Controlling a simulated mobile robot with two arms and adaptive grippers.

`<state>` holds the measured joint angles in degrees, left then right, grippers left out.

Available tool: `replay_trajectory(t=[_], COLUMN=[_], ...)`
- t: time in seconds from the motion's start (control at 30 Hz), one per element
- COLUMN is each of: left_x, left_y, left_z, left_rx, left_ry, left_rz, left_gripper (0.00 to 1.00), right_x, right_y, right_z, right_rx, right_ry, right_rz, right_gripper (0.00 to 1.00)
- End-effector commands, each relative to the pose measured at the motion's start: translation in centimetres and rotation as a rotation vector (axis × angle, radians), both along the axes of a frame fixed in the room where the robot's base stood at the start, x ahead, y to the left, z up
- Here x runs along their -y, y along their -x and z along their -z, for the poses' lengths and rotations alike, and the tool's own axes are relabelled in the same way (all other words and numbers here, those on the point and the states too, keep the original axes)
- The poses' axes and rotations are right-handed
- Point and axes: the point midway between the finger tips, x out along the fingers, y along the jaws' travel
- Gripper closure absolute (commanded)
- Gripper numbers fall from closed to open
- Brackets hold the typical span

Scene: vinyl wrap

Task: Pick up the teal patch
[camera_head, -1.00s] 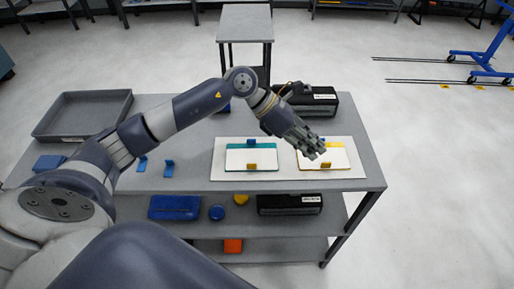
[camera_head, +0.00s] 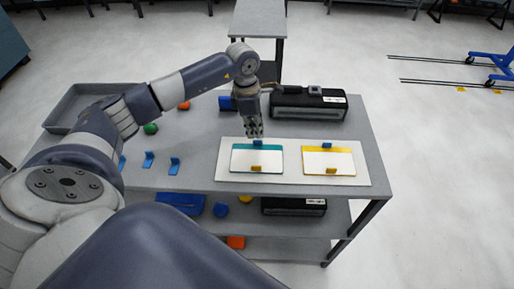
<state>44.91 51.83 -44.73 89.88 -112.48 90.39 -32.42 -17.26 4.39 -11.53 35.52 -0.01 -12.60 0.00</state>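The teal patch (camera_head: 239,160) is a flat white panel with a teal border. It lies on the left half of a pale board (camera_head: 226,178) on the table. A small blue piece (camera_head: 258,144) sits at its far edge and a small yellow piece (camera_head: 256,168) at its near edge. My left gripper (camera_head: 254,132) points down just beyond the patch's far edge, near the blue piece. It looks empty; its fingers are too small to tell the opening, or whether they touch anything. My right gripper is not in view.
A yellow-bordered patch (camera_head: 345,165) lies right of the teal one. A black device (camera_head: 308,104) stands behind. A grey tray (camera_head: 72,103) is at the far left. Blue brackets (camera_head: 174,165) stand on the table's left part. A lower shelf holds a blue box (camera_head: 180,202).

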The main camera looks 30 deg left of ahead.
Motion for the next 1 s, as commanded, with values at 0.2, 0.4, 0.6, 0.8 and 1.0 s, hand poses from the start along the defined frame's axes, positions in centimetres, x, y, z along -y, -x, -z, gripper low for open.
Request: replay_trajectory(t=[0.2, 0.4, 0.6, 0.8, 1.0], left_x=[0.5, 0.6, 0.5, 0.6, 0.6], left_y=[-0.1, -0.3, -0.3, -0.3, -0.3], left_z=[2.7, 4.5, 4.6, 4.6, 4.6], left_rx=[-0.005, -0.002, -0.001, -0.001, 0.0], left_ry=[0.003, 0.001, 0.001, 0.001, 0.001], left_rz=[0.001, 0.0, 0.0, 0.0, 0.0], left_gripper=[0.9, 0.9, 0.9, 1.0, 1.0], right_x=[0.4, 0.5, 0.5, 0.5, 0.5], right_y=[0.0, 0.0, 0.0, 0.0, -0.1], right_z=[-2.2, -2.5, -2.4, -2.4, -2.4], right_rx=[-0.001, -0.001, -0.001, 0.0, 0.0], right_ry=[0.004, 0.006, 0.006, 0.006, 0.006], right_rz=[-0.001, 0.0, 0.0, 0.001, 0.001], right_gripper=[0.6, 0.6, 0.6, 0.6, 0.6])
